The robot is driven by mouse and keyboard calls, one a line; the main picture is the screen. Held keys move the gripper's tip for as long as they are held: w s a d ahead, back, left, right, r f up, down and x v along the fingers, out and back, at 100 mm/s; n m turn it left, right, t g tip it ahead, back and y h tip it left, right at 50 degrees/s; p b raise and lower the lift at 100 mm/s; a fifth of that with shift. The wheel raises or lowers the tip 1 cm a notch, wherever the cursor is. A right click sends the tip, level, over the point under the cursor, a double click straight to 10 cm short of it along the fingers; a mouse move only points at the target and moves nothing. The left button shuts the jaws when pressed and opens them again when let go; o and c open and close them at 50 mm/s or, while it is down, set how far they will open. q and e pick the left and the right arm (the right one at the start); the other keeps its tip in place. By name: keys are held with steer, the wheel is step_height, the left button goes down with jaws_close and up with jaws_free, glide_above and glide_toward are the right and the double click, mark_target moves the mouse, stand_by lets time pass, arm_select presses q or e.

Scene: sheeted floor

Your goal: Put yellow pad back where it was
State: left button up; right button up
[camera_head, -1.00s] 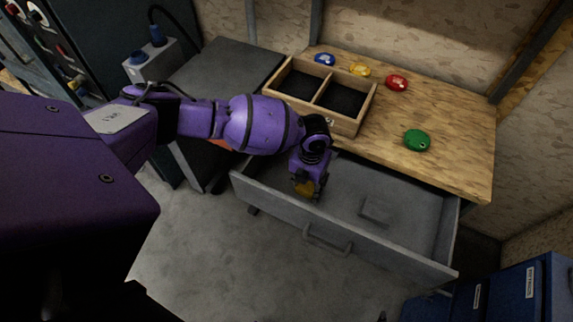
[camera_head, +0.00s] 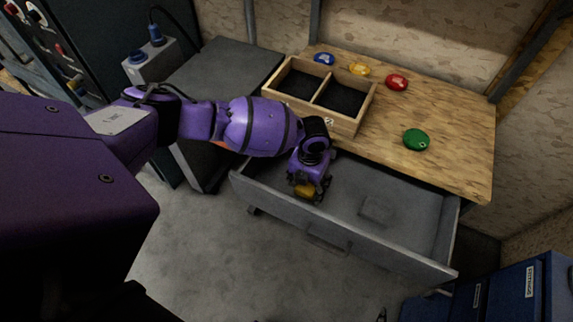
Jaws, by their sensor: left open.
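A yellow pad (camera_head: 304,191) lies in the left part of the open grey drawer (camera_head: 410,222), near its front wall. My left gripper (camera_head: 309,190) reaches down into the drawer right at the pad, with its fingers open. The gripper partly hides the pad, and I cannot tell whether the fingers touch it. My right gripper does not show.
A wooden two-compartment box (camera_head: 318,112) stands on the wooden tabletop (camera_head: 455,120). Blue (camera_head: 324,59), yellow (camera_head: 359,69), red (camera_head: 396,83) and green (camera_head: 416,139) discs lie around it. A raised square (camera_head: 375,209) is in the drawer. Blue cabinets (camera_head: 505,297) stand lower right.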

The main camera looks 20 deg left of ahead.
mark_target(307, 187)
arm_select(q)
step_height(307, 187, up, 12)
steer(key=shift+w, duration=0.15)
steer(key=shift+r, duration=0.1)
stand_by(0.3)
